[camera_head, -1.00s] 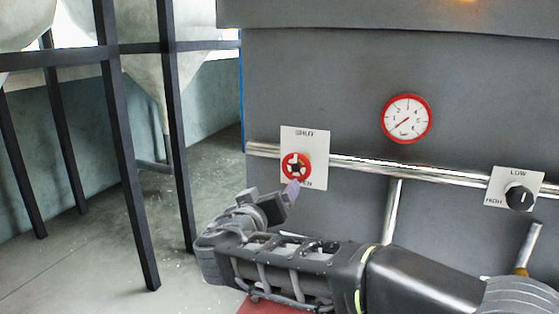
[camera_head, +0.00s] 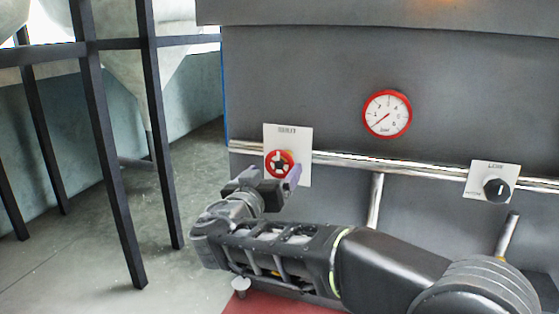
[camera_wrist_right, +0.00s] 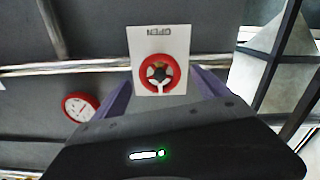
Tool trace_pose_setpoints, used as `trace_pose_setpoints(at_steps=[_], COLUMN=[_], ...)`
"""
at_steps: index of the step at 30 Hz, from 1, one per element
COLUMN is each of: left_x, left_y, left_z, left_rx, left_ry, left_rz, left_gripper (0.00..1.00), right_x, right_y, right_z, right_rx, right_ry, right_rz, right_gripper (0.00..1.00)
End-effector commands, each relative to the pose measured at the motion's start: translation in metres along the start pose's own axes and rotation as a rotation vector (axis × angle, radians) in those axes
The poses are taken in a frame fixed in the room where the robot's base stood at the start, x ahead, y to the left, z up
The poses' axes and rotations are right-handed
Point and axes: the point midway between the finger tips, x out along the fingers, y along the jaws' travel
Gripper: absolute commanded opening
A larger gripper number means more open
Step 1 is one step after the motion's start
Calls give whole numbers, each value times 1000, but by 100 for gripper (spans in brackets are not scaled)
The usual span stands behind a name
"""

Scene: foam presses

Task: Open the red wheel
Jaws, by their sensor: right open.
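The red wheel (camera_head: 281,163) is a small red handwheel on a white plate (camera_head: 303,140) fixed to the grey machine front. In the right wrist view the red wheel (camera_wrist_right: 159,74) is near the centre, upside down, with the word OPEN on its plate. My right gripper (camera_head: 275,178) is just below and in front of the wheel in the head view. Its purple fingers are apart, on either side of the wheel in the right wrist view (camera_wrist_right: 162,92), with nothing held. I cannot tell whether they touch the wheel. My left gripper is out of view.
A metal pipe (camera_head: 400,168) runs across the machine front behind the plate. A red-rimmed gauge (camera_head: 387,114) is above right, and a black knob (camera_head: 497,189) sits further right. Dark posts (camera_head: 108,160) stand at the left, with open floor (camera_head: 60,270) around them.

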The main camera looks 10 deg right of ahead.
Motion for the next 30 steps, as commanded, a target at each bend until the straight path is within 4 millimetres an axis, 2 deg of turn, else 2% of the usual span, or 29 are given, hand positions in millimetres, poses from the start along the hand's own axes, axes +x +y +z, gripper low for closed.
trace_pose_setpoints(at_steps=[3,9,19,30], left_x=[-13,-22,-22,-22], left_y=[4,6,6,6], left_z=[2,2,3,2], left_rx=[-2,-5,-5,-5], left_ry=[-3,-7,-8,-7], left_rz=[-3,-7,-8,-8], left_gripper=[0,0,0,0], right_x=[20,44,48,48], right_y=[2,1,0,0], right_z=[-4,-2,0,0], right_rx=[-2,-2,0,0], right_ry=[-2,-2,0,0], right_rz=[3,1,0,0], right_gripper=[86,86,86,57])
